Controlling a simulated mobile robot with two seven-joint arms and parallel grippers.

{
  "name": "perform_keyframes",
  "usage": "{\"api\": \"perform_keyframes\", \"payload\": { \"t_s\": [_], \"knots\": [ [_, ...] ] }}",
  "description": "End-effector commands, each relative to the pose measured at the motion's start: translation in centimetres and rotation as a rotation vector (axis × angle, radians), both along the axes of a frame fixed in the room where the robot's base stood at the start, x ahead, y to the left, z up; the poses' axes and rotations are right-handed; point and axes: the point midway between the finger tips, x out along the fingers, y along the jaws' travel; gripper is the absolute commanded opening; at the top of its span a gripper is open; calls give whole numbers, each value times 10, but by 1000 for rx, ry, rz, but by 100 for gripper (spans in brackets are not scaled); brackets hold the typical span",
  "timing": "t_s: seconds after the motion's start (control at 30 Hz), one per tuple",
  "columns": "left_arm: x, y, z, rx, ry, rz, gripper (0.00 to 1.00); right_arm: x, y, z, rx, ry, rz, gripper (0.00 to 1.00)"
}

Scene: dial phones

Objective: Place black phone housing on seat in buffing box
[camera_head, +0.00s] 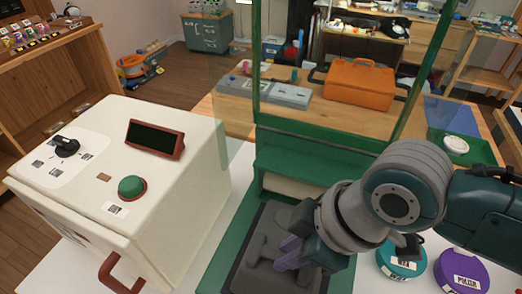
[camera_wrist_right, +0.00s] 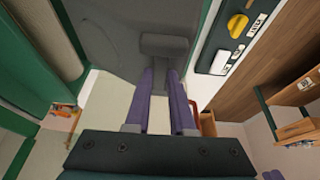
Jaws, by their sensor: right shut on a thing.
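The buffing box (camera_head: 218,262) is a green frame with clear panels, in the lower middle of the head view. The dark grey-black phone housing (camera_head: 266,240) is inside it, low over the floor of the box. The seat is hard to tell apart from the housing, so I cannot tell whether they touch. My right gripper (camera_head: 290,254) reaches in from the right, its purple fingers shut on the housing. In the right wrist view the housing (camera_wrist_right: 115,30) fills the top middle, with the fingertips (camera_wrist_right: 160,78) at its raised part. My left gripper is not in view.
A cream machine (camera_head: 185,190) with a green button stands left of the box. A teal tin (camera_head: 400,258) and a purple tin (camera_head: 460,270) lie on the right. An orange toolbox (camera_head: 358,85) is on the bench behind. The green box frame closely surrounds my gripper.

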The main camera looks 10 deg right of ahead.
Motion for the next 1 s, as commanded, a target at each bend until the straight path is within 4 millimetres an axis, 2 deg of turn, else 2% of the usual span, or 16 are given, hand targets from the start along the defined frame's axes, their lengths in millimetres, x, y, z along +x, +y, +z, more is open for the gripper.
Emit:
{"api": "perform_keyframes", "payload": {
  "t_s": [0.1,0.4,0.43,0.67,1.0],
  "knots": [
    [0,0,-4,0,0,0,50,1,1,-12,1,-2,0,0],
    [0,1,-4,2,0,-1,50,1,1,-13,1,-2,1,0],
    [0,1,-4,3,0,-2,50,0,0,-14,1,-1,1,24],
    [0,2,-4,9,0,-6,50,0,0,-13,1,-1,0,50],
    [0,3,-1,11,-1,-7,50,0,-1,-8,0,-1,0,52]
  ]
}}
